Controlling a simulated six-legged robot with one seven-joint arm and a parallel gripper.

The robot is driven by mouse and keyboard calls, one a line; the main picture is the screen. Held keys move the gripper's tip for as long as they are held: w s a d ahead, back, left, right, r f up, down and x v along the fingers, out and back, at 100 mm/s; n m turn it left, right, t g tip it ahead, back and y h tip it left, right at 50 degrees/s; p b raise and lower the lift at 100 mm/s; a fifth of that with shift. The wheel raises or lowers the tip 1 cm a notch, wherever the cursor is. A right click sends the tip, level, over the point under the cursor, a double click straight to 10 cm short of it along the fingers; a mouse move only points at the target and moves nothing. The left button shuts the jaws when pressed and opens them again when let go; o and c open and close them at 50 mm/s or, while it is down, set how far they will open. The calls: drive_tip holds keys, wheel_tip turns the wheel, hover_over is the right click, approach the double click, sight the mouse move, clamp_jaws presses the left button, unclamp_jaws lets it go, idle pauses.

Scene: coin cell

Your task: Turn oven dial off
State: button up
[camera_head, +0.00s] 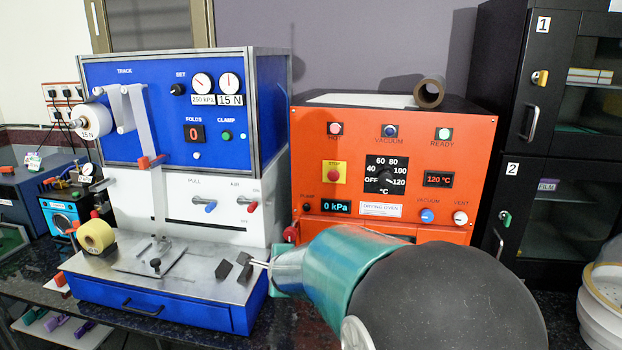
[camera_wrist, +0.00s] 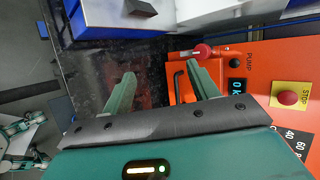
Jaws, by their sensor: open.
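The oven dial (camera_head: 386,178) is a dark knob on a black square scale on the orange drying oven (camera_head: 470,150). Its pointer appears turned toward 120, at the right; OFF is at the left. The display (camera_head: 438,179) reads 120 °C. Part of the dial scale (camera_wrist: 294,142) shows at the right edge of the wrist view; the knob is not visible there. My gripper (camera_wrist: 161,69) is open, with two green fingers apart and nothing seen held. It is in front of the oven's lower left, away from the dial. My arm hides most of it in the head view.
A red knob (camera_wrist: 203,51) and a dark handle (camera_wrist: 180,85) are close to my right finger. A yellow-backed STOP button (camera_head: 334,171) is left of the dial. A blue-white machine (camera_head: 180,120) stands left of the oven, a black cabinet (camera_head: 520,130) right.

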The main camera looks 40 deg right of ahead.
drive_tip(key=d+r+m+t+h, duration=0.1)
drive_tip(key=d+r+m+h, duration=0.1)
drive_tip(key=d+m, duration=0.5)
drive_tip(key=m+h, duration=0.8)
drive_tip(key=m, duration=0.8)
approach(386, 180)
drive_tip(key=shift+t, duration=0.4)
drive_tip(key=x, duration=0.9)
drive_tip(key=shift+d+f, duration=0.15)
drive_tip(key=shift+d, duration=0.15)
drive_tip(key=c, duration=1)
